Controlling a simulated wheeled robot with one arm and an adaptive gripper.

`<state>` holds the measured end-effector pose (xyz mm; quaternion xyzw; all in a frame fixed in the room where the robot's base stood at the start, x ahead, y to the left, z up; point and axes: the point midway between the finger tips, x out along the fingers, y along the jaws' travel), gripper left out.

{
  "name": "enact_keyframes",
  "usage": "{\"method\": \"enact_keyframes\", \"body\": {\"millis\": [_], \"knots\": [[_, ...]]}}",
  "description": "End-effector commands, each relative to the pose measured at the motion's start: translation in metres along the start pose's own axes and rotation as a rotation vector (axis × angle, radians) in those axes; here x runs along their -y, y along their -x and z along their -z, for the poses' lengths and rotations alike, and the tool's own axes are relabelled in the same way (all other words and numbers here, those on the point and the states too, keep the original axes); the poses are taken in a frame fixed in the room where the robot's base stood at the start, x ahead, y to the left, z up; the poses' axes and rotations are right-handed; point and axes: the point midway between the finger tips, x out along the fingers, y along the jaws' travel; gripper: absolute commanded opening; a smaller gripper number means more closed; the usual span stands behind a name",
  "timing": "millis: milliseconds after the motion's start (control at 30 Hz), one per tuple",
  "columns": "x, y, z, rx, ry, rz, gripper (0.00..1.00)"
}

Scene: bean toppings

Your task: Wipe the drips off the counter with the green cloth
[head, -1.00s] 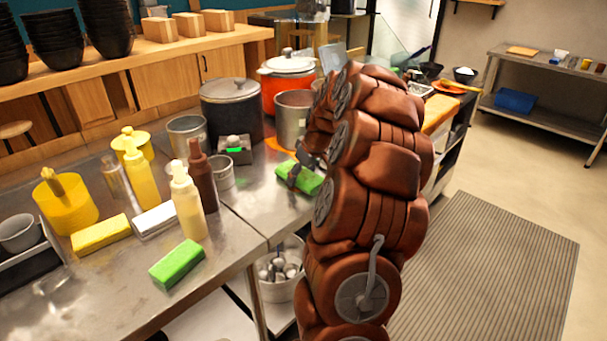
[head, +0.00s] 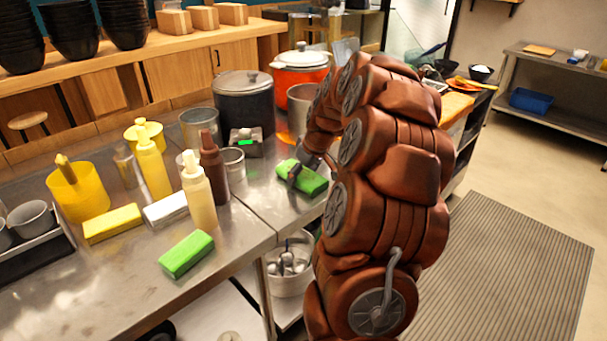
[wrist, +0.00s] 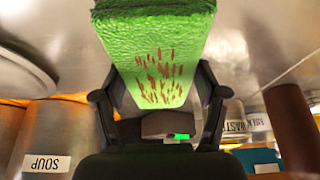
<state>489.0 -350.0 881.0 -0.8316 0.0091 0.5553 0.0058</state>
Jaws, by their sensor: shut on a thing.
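A green cloth (head: 305,180), shaped like a thick block, is in my gripper (head: 300,170) over the steel counter (head: 262,200) on the right. In the wrist view the cloth (wrist: 155,42) sits between the two dark fingers of my gripper (wrist: 159,95). Reddish-brown streaks mark its near face. I cannot tell whether it touches the counter. An orange patch (head: 287,138) shows by the steel pot's base; I cannot tell if it is a spill. A second green block (head: 187,254) lies at the counter's front edge. My arm hides part of the counter.
A steel pot (head: 304,101), a dark lidded pot (head: 245,108) and an orange pot (head: 300,75) stand behind the cloth. A brown bottle (head: 213,172) and a cream bottle (head: 199,198) stand to its left. A bucket of utensils (head: 290,277) is below the counter edge.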

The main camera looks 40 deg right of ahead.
Motion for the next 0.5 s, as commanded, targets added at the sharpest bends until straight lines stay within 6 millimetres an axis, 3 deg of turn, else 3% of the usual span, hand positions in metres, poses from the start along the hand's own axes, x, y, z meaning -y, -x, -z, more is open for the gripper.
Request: {"method": "enact_keyframes", "body": {"millis": [500], "knots": [[-0.022,-0.001,0.0,-0.001,-0.001,-0.001,0.44]]}}
